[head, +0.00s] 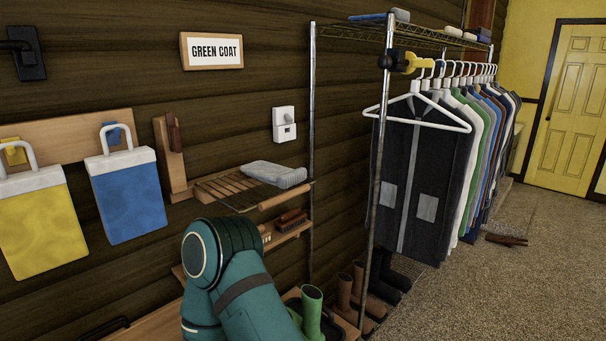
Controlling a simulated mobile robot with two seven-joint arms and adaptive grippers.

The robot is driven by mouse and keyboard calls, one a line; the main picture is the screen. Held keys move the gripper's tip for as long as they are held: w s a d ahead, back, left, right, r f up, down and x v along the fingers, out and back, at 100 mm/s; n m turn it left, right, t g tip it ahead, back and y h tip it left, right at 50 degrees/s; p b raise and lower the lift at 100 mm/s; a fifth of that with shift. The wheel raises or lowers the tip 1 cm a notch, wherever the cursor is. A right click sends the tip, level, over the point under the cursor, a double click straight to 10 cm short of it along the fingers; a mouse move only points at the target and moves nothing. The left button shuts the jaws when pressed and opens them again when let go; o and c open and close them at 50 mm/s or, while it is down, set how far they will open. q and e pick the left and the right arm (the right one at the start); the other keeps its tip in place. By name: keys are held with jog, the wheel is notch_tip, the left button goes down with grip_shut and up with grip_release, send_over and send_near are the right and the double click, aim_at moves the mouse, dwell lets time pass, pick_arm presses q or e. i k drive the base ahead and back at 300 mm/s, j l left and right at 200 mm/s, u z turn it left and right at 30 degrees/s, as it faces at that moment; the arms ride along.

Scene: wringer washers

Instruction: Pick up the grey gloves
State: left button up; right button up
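The grey gloves (273,174) lie flat on a small slatted wooden shelf (222,190) fixed to the dark plank wall, near the middle of the head view. They rest toward the back right of the shelf, close to a metal rack post. Nothing is touching them from above. A teal link of one of my arms rises below and left of the shelf, apart from the gloves. It hides part of the lower shelf and bench. Neither of my grippers shows in the view.
A metal clothes rack (312,120) with hanging garments (420,190) stands right of the shelf. Brushes (291,217) sit on a lower shelf. Green boots (312,310) stand low beside my arm. Yellow (42,225) and blue (127,195) bags hang at left. Open floor (490,290) lies right.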

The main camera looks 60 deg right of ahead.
aim_at(282, 177)
jog(key=z, duration=1.6)
